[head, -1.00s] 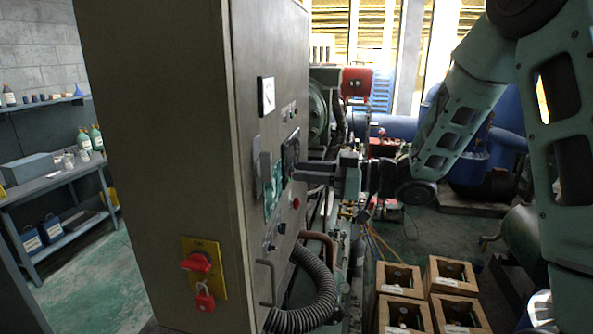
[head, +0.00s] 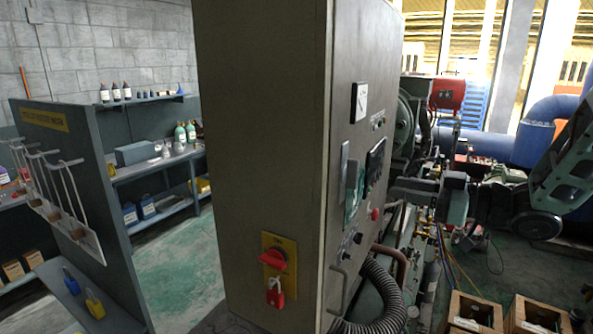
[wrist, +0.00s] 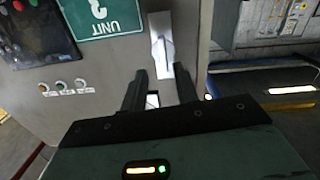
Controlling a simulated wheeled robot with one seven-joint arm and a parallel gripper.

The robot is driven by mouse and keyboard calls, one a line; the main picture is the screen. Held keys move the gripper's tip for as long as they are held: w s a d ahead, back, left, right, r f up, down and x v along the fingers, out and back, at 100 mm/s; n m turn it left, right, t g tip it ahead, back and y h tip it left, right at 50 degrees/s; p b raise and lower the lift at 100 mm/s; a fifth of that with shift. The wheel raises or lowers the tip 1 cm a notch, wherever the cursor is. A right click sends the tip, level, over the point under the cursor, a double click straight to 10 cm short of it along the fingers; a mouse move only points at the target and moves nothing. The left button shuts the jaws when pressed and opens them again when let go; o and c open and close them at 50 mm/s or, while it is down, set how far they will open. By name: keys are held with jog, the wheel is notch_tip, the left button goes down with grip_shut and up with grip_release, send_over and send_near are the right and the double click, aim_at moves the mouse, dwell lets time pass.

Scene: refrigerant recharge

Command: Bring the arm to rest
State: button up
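My gripper (head: 398,192) is near the control face of the tall grey cabinet (head: 265,150), at the right of the head view. In the wrist view, the two dark fingers of my gripper (wrist: 160,82) stand apart. Nothing is clearly held between them. A pale metal handle plate (wrist: 162,42) on the cabinet lies just beyond the fingertips; I cannot tell whether they touch it. My arm (head: 560,180) reaches in from the right edge of the head view.
The cabinet carries a red padlock (head: 275,292), a green "UNIT 2" sign (wrist: 100,15) and a black hose (head: 385,295). Wooden crates (head: 475,312) stand on the floor at lower right. A partition with hanging hooks (head: 75,180) stands left. Green floor (head: 185,270) is clear between.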

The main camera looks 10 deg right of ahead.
jog(key=s+a+f+m+g+h+b, duration=0.1)
jog(key=s+a+f+m+h+b, duration=0.1)
jog(key=a+f+h+b, duration=0.55)
jog(key=s+a+f+m+g+h+b, duration=0.1)
jog(key=a+f+h+b, duration=0.2)
jog(key=f, duration=0.8)
jog(key=s+a+f+g+h+b, duration=0.1)
jog(key=s+f+g+b, duration=0.3)
jog(key=s, duration=0.8)
jog(key=s+a+f+g+h+b, duration=0.1)
jog(key=s+f+g+b, duration=0.3)
jog(key=s+f, duration=0.4)
jog(key=s+a+b, duration=0.1)
jog(key=s, duration=0.4)
jog(key=shift+s+f+m+g+h+b, duration=0.2)
jog(key=shift+f+m+g+h+b, duration=0.1)
jog(key=shift+m+g+h+b, duration=0.1)
